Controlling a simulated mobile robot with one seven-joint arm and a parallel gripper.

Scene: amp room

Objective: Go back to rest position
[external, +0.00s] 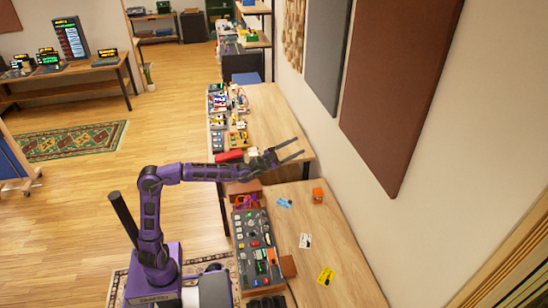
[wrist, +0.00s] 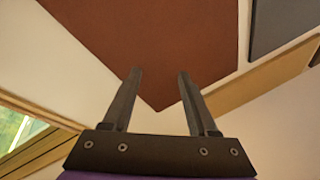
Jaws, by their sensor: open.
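My purple and black arm stands at the left of the near workbench (external: 325,240) in the external view. It reaches right, over the gap between the two benches. My gripper (external: 297,148) is open and empty at its end, with its two fingers apart, and points toward the wall. The wrist view shows the two dark fingers of my gripper (wrist: 158,82) spread with nothing between them. Behind them is the brown wall panel (wrist: 160,40).
The near bench holds a control panel (external: 255,245), an orange block (external: 318,195), a blue card (external: 284,203), a white card (external: 305,241) and a yellow card (external: 326,277). The far bench (external: 275,115) holds crowded gear at its left. Wooden floor (external: 90,205) is free at the left.

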